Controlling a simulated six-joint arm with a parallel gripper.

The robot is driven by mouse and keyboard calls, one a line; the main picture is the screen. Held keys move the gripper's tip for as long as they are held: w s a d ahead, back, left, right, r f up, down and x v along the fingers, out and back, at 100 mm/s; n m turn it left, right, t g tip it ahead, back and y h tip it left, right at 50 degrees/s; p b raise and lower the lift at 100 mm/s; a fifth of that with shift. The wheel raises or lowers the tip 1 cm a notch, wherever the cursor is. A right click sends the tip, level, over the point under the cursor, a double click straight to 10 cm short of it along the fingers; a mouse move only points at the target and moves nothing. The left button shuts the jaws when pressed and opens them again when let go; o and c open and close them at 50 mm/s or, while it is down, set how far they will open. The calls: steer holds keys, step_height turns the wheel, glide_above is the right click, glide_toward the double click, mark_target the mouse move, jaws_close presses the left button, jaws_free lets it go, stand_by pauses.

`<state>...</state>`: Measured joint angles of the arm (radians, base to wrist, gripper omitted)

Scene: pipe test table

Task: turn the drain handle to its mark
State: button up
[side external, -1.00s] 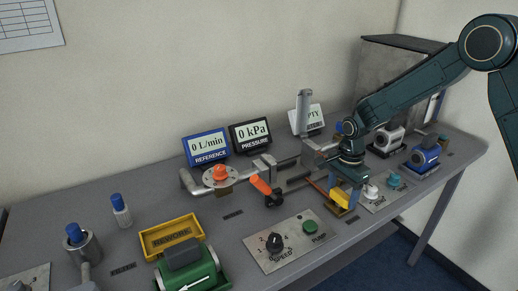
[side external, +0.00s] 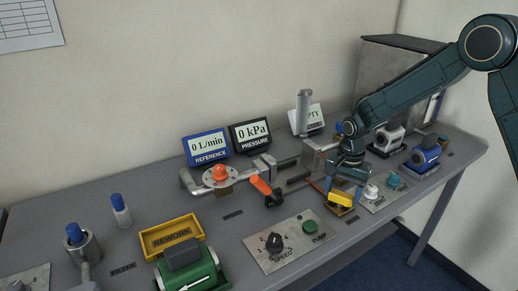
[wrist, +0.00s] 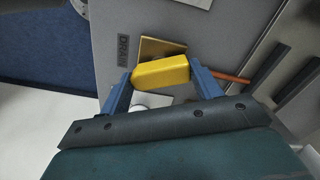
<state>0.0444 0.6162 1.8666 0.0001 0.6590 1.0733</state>
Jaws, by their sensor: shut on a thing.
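The drain handle (wrist: 161,72) is a yellow bar above a brass-coloured plate (wrist: 158,47). In the wrist view it lies nearly level, its right end slightly higher. My gripper (wrist: 165,82) is shut on it, with one blue finger at each end. In the side external view the handle (side external: 341,199) shows at the table's front right, just below my gripper (side external: 343,188). A DRAIN label (wrist: 123,47) is beside the plate in the wrist view. I cannot make out the mark for the handle.
An orange-handled valve (side external: 263,188) and grey pipes stand left of my gripper. A panel with a SPEED knob (side external: 274,242) and green PUMP button (side external: 310,227) lies in front. White (side external: 371,191) and teal (side external: 393,180) knobs are close on the right.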

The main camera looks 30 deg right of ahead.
mark_target(342, 194)
steer(key=n, duration=0.6)
steer(key=shift+n, duration=0.3)
steer(key=n, duration=0.6)
stand_by(0.3)
steer(key=o, duration=1)
steer(key=shift+r, duration=0.1)
step_height(342, 194, up, 14)
steer(key=shift+f, duration=0.1)
stand_by(0.3)
